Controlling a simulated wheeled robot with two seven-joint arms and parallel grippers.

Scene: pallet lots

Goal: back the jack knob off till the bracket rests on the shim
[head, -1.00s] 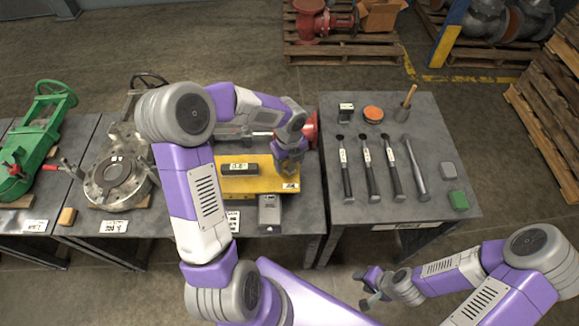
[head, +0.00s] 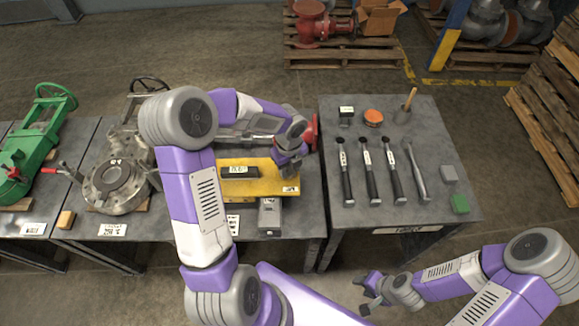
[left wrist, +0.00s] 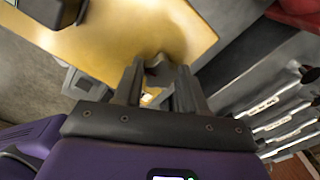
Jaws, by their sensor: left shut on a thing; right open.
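The bracket is a yellow plate (head: 258,187) on the middle bench, and it also fills the upper part of the left wrist view (left wrist: 130,28). My left gripper (head: 289,172) is at its right end, pointing down. In the left wrist view, my left gripper's fingers (left wrist: 161,85) are shut on a small grey knob (left wrist: 158,66) at the plate's edge. A grey block (head: 270,214) with a label lies under the plate's front edge. I cannot tell which piece is the shim, or whether the plate touches it. My right gripper (head: 367,288) is open and empty, in front of the benches.
A dark labelled bar (head: 239,172) lies on the yellow plate. A round flange (head: 115,186) and green valve (head: 30,150) stand left. A red part is close behind my left gripper.

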